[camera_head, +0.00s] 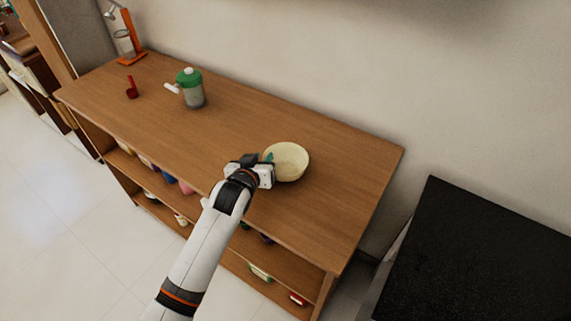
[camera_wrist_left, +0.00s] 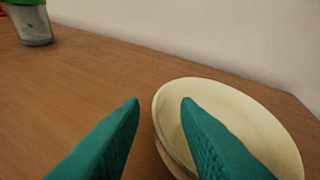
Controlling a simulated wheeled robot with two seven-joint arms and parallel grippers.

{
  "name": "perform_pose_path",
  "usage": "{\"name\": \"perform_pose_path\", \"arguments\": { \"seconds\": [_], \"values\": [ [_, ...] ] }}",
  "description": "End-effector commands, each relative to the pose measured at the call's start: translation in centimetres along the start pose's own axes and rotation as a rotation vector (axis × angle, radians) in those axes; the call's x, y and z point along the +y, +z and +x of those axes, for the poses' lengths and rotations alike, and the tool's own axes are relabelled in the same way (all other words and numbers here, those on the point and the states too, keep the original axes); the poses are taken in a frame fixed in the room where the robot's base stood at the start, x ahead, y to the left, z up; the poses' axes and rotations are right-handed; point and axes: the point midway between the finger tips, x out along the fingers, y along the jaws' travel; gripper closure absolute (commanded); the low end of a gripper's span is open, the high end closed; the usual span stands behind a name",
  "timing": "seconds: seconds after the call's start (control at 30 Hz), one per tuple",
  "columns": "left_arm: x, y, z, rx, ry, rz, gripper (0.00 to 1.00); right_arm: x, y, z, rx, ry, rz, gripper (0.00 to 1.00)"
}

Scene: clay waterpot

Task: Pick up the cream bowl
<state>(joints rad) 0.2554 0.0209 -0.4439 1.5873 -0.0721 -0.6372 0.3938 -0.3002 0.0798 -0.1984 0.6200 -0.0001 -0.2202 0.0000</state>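The cream bowl (camera_head: 291,160) stands upright on the wooden shelf top, right of its middle. It also shows large in the left wrist view (camera_wrist_left: 245,110). My left gripper (camera_head: 268,159) is at the bowl's left side, with a teal fingertip visible against the rim. In the left wrist view, the two teal fingers (camera_wrist_left: 161,103) are apart. One is outside the bowl's left edge and the other overlaps the bowl's inside, so the near rim lies between them. Contact with the rim cannot be told. My right gripper is not in view.
A grey pot with green top (camera_head: 191,88) and a small red object (camera_head: 132,87) stand farther left on the wooden shelf top (camera_head: 235,125). An orange stand (camera_head: 130,40) is at the far left end. A wall runs behind. A black surface (camera_head: 480,260) is at right.

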Motion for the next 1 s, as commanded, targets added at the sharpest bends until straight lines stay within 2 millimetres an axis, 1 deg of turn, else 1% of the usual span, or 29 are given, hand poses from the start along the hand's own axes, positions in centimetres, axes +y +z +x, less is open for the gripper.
{"name": "perform_pose_path", "arguments": {
  "seconds": [0.03,0.17,0.43,0.6,1.0],
  "values": [
    [-0.1,0.1,0.6,0.001,0.000,0.001,0.71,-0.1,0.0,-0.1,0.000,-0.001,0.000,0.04],
    [0.0,0.0,1.6,0.001,0.000,0.001,0.71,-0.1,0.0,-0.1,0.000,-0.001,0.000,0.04],
    [0.0,-0.1,1.7,0.000,0.000,0.001,0.71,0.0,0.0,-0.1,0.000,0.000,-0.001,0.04],
    [0.0,-0.1,1.7,0.000,0.000,0.001,0.99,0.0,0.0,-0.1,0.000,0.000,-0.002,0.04],
    [0.0,-0.1,1.7,0.001,0.000,0.000,1.00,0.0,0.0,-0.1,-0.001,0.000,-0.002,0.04]
  ]
}}
